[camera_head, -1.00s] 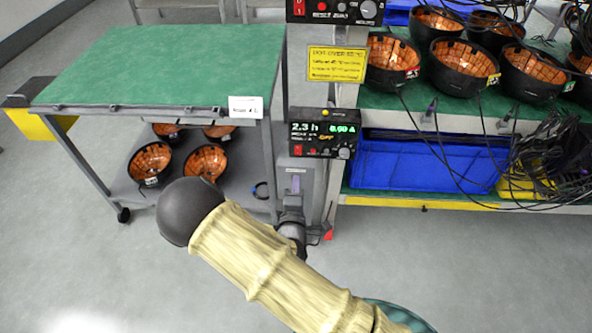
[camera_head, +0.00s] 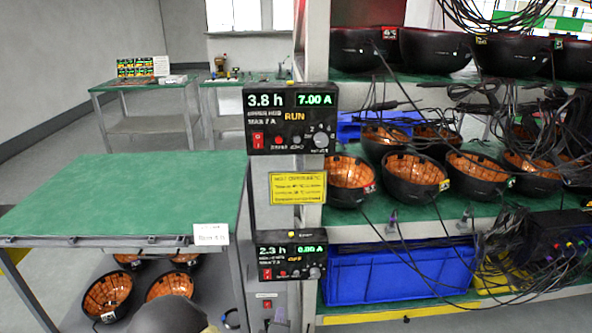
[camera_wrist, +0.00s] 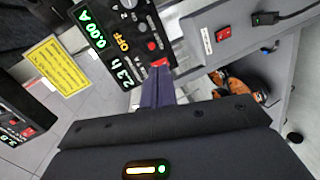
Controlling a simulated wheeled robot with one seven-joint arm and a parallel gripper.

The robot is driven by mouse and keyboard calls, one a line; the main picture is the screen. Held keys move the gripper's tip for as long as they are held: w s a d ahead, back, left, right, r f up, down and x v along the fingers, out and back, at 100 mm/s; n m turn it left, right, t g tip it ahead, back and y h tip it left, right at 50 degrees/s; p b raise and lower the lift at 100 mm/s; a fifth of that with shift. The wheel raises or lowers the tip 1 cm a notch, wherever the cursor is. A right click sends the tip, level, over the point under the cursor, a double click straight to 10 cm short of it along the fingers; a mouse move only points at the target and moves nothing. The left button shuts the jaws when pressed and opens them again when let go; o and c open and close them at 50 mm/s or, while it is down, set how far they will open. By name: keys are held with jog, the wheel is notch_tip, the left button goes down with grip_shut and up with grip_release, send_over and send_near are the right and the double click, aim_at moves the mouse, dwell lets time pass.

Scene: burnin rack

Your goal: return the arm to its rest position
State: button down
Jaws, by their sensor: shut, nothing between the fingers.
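My gripper (camera_wrist: 157,90) shows in the wrist view as two dark purple fingers pressed together, with nothing between them. They point toward the lower power supply (camera_wrist: 118,45), which reads 2.3 h, 0.00 A and OFF; I cannot tell how near the fingertips are to it. In the head view that supply (camera_head: 291,258) is mounted low on the rack post. A dark rounded part of my arm shows at the bottom edge there, and most of the arm is out of frame.
An upper supply (camera_head: 290,118) reads 3.8 h, 7.00 A, RUN. A yellow sign (camera_head: 298,188) hangs between the supplies. A green-topped cart (camera_head: 120,200) stands left, with bowls below. The rack at right holds several wired bowls (camera_head: 412,178) above a blue bin (camera_head: 400,275).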

jog(key=s+d+r+m+g, duration=0.1)
jog(key=d+r+m+g, duration=0.1)
jog(key=d+m+g, duration=0.7)
jog(key=s+d+r+m+g, duration=0.4)
jog(key=s+d+r+m, duration=0.2)
jog(key=s+d+r, duration=0.5)
jog(key=w+d+p+v, duration=0.1)
jog(key=w+p+v, duration=0.2)
jog(key=p+v, duration=1.9)
jog(key=shift+d+r+m+y+p, duration=0.15)
jog(key=shift+r+m+y+p, duration=0.15)
jog(key=shift+r+p, duration=0.2)
jog(key=shift+f, duration=0.1)
